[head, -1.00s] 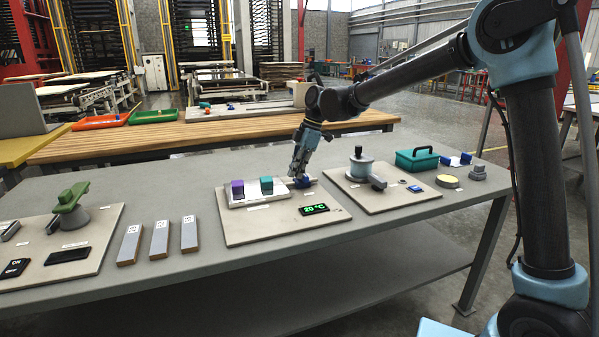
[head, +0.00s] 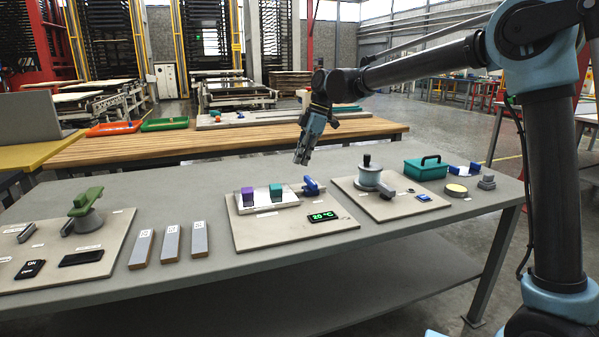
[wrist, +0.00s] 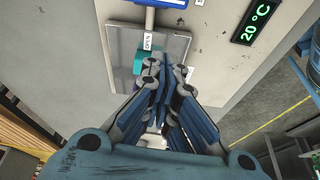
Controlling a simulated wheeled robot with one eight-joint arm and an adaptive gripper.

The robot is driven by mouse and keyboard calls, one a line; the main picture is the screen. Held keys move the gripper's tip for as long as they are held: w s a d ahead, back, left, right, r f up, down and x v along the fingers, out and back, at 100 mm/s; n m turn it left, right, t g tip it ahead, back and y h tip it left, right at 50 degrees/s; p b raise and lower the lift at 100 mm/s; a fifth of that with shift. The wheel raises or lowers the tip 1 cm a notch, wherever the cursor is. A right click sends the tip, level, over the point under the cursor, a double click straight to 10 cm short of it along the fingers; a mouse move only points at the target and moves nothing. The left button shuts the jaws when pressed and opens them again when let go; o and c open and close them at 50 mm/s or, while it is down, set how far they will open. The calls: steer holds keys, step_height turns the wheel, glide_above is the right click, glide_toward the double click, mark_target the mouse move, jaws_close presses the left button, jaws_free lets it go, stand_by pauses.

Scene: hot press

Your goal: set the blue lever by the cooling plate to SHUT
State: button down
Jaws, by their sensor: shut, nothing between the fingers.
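The blue lever (head: 312,186) stands at the right end of the metal cooling plate (head: 240,208), on the middle board. The rest of the lever is cut off there. My gripper (head: 301,158) is shut and empty, raised above and behind the lever, apart from it. In the wrist view the closed fingers (wrist: 165,62) hide part of the plate (wrist: 178,45).
A purple block (head: 247,197) and a teal block (head: 276,193) sit on the plate. A green display (head: 323,216) reads 20 °C. A round pot-like device (head: 369,176) stands to the right. Several grey bars (head: 171,243) lie to the left.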

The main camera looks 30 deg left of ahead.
steer(key=shift+v, duration=0.9)
steer(key=w+d+m+t, duration=0.15)
steer(key=d+m, duration=0.25)
steer(key=d, duration=0.9)
steer(key=w+d+m, duration=0.3)
steer(key=d+m, duration=0.1)
steer(key=d, duration=0.8)
steer(key=w+d+m+t, duration=0.1)
steer(key=w+d+m, duration=0.25)
steer(key=d, duration=0.95)
steer(key=s+d+f+m+t+h, duration=0.1)
steer(key=s+d+f+m, duration=0.3)
steer(key=d, duration=0.4)
steer(key=s+d+f+m+t, duration=0.1)
steer(key=s+d+f+m, duration=0.25)
steer(key=d, duration=0.55)
steer(key=s+d+f+m+h, duration=0.1)
steer(key=s+d+f+m, duration=0.6)
steer(key=s+d+f, duration=0.3)
step_height(320, 180, down, 2)
steer(key=shift+s+d+f+m+h, duration=0.15)
steer(key=shift+d+m+h, duration=0.2)
steer(key=shift+d, duration=0.4)
